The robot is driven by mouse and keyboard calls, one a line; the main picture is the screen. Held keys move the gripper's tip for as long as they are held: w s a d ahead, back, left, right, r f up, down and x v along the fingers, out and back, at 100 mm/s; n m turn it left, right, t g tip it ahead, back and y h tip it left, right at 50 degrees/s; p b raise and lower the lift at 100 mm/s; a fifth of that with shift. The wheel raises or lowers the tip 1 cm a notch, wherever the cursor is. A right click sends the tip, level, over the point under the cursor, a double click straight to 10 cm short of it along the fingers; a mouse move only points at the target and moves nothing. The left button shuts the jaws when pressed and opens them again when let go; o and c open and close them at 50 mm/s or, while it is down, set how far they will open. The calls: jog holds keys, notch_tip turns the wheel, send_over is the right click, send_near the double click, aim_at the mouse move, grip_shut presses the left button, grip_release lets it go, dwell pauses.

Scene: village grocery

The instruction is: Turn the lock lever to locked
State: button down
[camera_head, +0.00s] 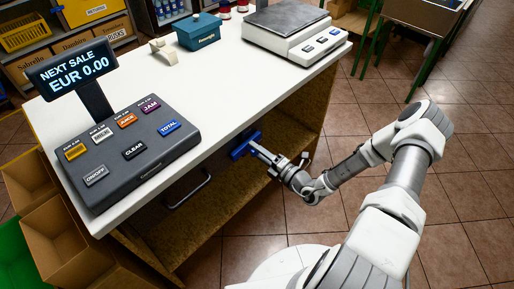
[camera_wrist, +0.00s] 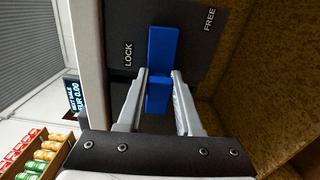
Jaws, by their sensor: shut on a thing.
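The blue lock lever (camera_wrist: 163,48) is on a dark panel on the front of the counter. In the wrist view it runs up the picture, with the word LOCK (camera_wrist: 128,55) to its left and FREE (camera_wrist: 209,20) to its upper right. The lever's upper end lies between the two words. My gripper (camera_wrist: 160,75) has its two fingers closed on the lever, one on each side. In the head view the lever (camera_head: 245,145) shows under the counter edge, with my gripper (camera_head: 262,152) at it from the right.
A drawer handle (camera_head: 188,190) is left of the lever. The counter top (camera_head: 225,90) overhangs it and carries a cash register (camera_head: 120,150) and a scale (camera_head: 297,35). An open wooden shelf (camera_head: 215,215) lies below.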

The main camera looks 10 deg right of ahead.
jog(key=shift+r+m, duration=0.15)
jog(key=shift+m, duration=0.35)
jog(key=c, duration=0.6)
grip_release()
jog(key=shift+o, duration=0.2)
jog(key=v, duration=1.7)
jog(key=shift+s+p, duration=0.15)
jog(key=shift+p, duration=0.25)
jog(key=shift+d+r, duration=0.1)
